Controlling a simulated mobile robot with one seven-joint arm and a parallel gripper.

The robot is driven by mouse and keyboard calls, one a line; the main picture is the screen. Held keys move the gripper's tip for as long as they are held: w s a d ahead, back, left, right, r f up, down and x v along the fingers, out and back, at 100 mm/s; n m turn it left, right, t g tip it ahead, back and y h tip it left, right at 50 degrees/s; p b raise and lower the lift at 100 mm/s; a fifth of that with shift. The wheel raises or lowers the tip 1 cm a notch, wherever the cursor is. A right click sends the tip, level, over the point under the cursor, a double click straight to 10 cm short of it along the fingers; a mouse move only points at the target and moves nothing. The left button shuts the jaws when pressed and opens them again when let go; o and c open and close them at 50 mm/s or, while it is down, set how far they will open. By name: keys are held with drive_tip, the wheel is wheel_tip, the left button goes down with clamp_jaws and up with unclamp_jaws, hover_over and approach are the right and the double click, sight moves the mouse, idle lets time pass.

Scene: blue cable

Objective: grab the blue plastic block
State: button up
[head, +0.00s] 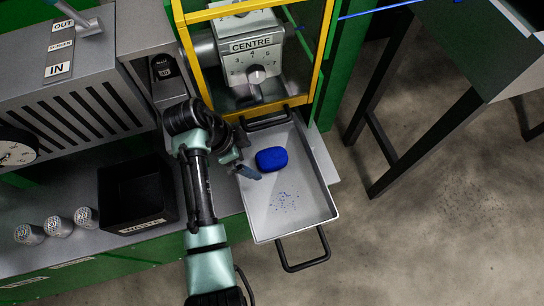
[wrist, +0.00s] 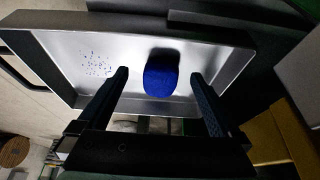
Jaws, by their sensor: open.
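The blue plastic block (head: 271,159) is a rounded, bright blue piece lying in a shallow grey metal tray (head: 318,205), toward the tray's upper end in the head view. In the wrist view the block (wrist: 160,76) shows ahead of and between the two fingers. My gripper (head: 243,171) is at the left side of the tray, just left of the block. The gripper (wrist: 162,90) is open in the wrist view, with a finger on each side and nothing held. I cannot tell how far the fingertips are above the block.
Blue specks (head: 284,202) lie on the tray floor. The tray has black handles (head: 303,264) at both ends. A yellow frame (head: 318,62) around a machine marked CENTRE stands beyond it. A black bin (head: 136,192) and several metal cylinders (head: 59,226) are left. Open floor lies right.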

sight(257, 161)
drive_tip(key=x, duration=0.4)
drive_tip(key=shift+w+d+b, duration=0.1)
drive_tip(key=shift+w+b, duration=0.05)
drive_tip(key=shift+b, duration=0.2)
drive_tip(key=shift+r, duration=0.1)
drive_tip(key=c, duration=1.5)
drive_tip(key=shift+r, duration=0.1)
